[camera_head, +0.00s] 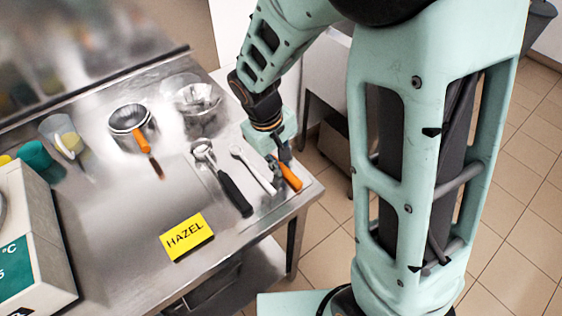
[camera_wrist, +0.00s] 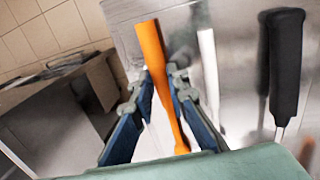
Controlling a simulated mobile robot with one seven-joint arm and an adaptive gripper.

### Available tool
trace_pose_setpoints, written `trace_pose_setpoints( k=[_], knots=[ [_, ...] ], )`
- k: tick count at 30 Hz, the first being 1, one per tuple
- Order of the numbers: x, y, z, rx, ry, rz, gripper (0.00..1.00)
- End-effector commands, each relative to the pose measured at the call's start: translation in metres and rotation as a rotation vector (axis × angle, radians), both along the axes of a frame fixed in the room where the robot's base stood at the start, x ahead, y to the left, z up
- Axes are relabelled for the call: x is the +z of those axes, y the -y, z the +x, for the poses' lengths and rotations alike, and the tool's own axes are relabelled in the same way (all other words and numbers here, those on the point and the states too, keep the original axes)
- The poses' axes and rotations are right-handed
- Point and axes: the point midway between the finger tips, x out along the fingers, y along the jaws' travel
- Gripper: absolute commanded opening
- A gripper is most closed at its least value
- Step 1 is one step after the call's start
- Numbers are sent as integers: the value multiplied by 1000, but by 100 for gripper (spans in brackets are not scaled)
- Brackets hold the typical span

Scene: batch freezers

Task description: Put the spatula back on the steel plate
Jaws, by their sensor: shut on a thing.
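The spatula, with an orange handle (camera_head: 290,176), is at the right end of the steel table. My gripper (camera_head: 281,160) is shut on it; in the wrist view the orange handle (camera_wrist: 152,52) runs between my two fingers (camera_wrist: 160,85). The spatula's far end is hidden by my fingers and wrist. The steel plate (camera_head: 267,207) appears to be the flat sheet at the table's right corner, under the utensils. The spatula is over or on its right side; I cannot tell whether it touches.
A black-handled scoop (camera_head: 236,196) and a pale spoon (camera_head: 252,170) lie left of the spatula. A yellow HAZEL sign (camera_head: 186,237) stands in front. A bowl with an orange-handled tool (camera_head: 143,140) and a glass bowl (camera_head: 196,97) are further back. The table edge is close on the right.

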Motion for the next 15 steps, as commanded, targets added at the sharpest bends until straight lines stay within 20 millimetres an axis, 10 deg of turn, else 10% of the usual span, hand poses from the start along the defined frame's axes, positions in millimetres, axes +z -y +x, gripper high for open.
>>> trace_pose_setpoints(
  k=[8,9,15],
  knots=[
    [-1,0,0,0,0,0,0],
    [-2,0,0,0,0,0,15],
    [-1,0,0,0,-1,-1,32]
  ],
)
